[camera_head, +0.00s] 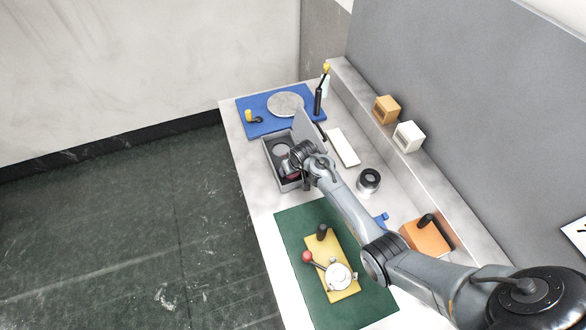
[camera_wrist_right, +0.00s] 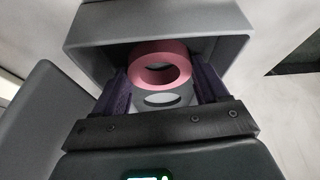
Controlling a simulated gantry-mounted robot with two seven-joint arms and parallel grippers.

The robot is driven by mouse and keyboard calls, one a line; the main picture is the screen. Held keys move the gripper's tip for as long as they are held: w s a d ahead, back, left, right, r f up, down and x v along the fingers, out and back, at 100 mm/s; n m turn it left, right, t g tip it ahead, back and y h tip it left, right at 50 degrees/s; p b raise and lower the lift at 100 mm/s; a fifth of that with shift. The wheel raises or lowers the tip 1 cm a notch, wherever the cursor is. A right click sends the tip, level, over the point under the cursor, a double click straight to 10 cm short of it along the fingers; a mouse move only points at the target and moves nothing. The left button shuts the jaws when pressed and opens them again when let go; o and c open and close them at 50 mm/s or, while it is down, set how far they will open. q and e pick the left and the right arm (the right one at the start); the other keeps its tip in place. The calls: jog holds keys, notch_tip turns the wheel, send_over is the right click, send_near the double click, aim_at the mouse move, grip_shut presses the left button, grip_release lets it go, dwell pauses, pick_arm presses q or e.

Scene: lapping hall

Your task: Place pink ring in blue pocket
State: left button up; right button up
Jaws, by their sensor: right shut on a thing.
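The pink ring (camera_wrist_right: 160,52) is between the dark fingers of my right gripper (camera_wrist_right: 163,88) in the right wrist view. The gripper is shut on it, inside a grey box (camera_wrist_right: 88,36). A grey round part with a hole (camera_wrist_right: 165,99) shows just below the ring; I cannot tell whether they touch. In the head view my right gripper (camera_head: 292,168) reaches into the grey box (camera_head: 270,158), and a bit of pink-red shows there. No pocket that is clearly blue can be made out; the box floor is partly hidden. My left gripper is not in view.
The box's lid (camera_head: 308,128) stands open. A blue mat (camera_head: 248,106) with a grey disc (camera_head: 285,104) lies behind it. A green mat (camera_head: 292,225) with a yellow fixture (camera_head: 325,248) lies in front. A dark metal ring (camera_head: 368,180) and white block (camera_head: 343,147) stand right.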

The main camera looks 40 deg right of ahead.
jog(key=o, duration=0.8)
jog(key=shift+s+a+f, duration=0.1)
jog(key=shift+s+f, duration=0.2)
jog(key=shift+f, duration=0.2)
jog(key=shift+s+a+f, duration=0.1)
jog(key=shift+s+f, duration=0.15)
jog(key=shift+f, duration=0.2)
jog(key=o, duration=0.3)
jog(key=shift+w, duration=0.1)
jog(key=shift+r, duration=0.2)
jog(key=shift+w+p+v, duration=0.2)
jog(key=shift+p+v, duration=0.5)
jog(key=shift+v, duration=2.6)
jog(key=shift+w+p+v, duration=0.2)
jog(key=shift+p+v, duration=0.5)
jog(key=shift+v, duration=2.65)
jog(key=shift+r, duration=0.15)
